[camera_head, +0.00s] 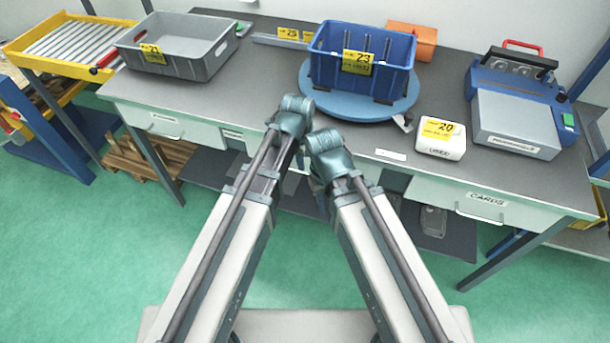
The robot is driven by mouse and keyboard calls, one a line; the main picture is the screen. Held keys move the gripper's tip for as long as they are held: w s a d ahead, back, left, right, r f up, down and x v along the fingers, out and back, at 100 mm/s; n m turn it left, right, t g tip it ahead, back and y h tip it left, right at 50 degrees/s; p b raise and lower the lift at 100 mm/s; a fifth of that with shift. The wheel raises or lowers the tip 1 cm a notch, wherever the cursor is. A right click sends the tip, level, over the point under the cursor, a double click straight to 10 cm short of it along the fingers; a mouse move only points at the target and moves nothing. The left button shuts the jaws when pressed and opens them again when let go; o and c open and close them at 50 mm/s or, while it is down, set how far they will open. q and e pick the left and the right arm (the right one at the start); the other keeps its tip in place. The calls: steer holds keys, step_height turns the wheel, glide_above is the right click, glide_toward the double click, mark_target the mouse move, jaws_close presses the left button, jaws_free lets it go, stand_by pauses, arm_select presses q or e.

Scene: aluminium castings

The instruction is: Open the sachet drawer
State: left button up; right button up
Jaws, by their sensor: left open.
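A pale drawer (170,124) with a handle and a white label is under the bench's front edge at the left; its label is too small to read. Another pale drawer (485,206), labelled CARDS, is at the right. Both look shut. I cannot tell by label which one is the sachet drawer. My left gripper (299,160) shows only in small part at the end of my left arm, in front of the bench, right of the left drawer and apart from it; it is open and I see nothing in it. My right gripper is hidden behind my right arm.
On the bench (270,90) stand a grey crate (187,66), a blue bin (340,75) on a round blue turntable (315,107), a white box (440,143) and a blue-grey machine (515,117). A yellow rack (65,35) is at the far left. The green floor is clear in front.

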mark_target(305, 172)
arm_select(q)
steer(key=f+b, duration=0.2)
steer(key=w+f+b, duration=0.1)
steer(key=f+b, duration=0.3)
steer(key=f, duration=0.1)
steer(key=shift+w+d, duration=0.15)
steer(key=shift+d, duration=0.05)
jaws_close()
stand_by(1.2)
